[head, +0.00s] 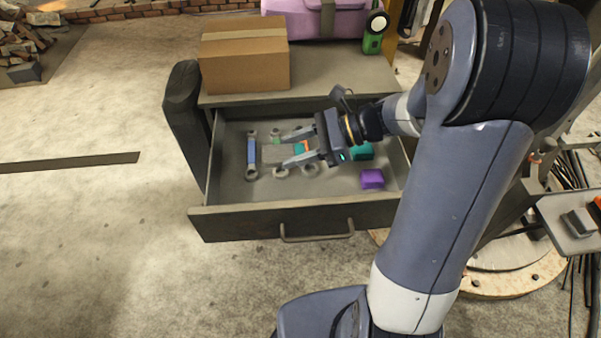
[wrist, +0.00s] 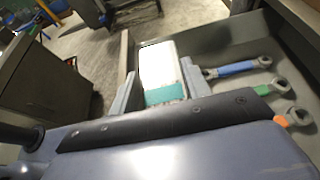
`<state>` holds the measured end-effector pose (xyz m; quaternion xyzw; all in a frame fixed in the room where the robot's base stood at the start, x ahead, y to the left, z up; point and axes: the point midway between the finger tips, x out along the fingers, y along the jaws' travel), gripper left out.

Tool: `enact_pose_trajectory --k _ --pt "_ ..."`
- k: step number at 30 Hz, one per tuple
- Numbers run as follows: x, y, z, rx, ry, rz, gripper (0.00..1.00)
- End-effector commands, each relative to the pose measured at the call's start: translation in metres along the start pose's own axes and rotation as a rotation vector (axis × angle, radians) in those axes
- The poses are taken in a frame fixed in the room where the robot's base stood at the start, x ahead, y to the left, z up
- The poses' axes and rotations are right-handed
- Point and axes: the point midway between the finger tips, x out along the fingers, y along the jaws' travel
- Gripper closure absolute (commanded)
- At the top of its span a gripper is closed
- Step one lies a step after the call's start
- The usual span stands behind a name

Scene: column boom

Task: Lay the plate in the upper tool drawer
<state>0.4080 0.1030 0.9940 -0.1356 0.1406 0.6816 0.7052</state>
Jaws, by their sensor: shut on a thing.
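The open grey drawer (head: 222,222) holds wrenches with blue (head: 251,150), green and orange grips. My gripper (head: 281,151) is over the drawer, pointing left in the head view, above the green and orange wrenches. In the wrist view its fingers are shut on a flat, pale piece with a teal near part (wrist: 165,95), which I take as the plate. It lies between the fingers. In the head view only a little teal shows between them. I cannot tell if it touches the drawer floor.
A purple block (head: 372,179) and a teal block (head: 362,151) lie in the right part of the drawer. A cardboard box (head: 244,62), a pink case (head: 315,20) and a green device (head: 372,43) stand on the cabinet top. The drawer walls surround my gripper.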

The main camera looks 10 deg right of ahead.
Motion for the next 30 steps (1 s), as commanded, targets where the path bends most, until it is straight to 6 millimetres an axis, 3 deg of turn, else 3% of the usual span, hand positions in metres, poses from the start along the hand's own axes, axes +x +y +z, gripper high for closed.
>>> enact_pose_trajectory --k 1,6,14,21,30 --pt "0.009 0.000 -0.022 -0.001 -0.001 -0.001 0.94" --pt "0.020 0.000 -0.049 -0.001 -0.001 -0.001 0.94" --pt "0.027 0.000 -0.066 0.000 -0.002 0.000 0.94" --pt "0.042 0.000 -0.101 0.006 -0.002 0.001 0.94" --pt "0.053 0.000 -0.127 0.003 -0.002 0.000 0.94"
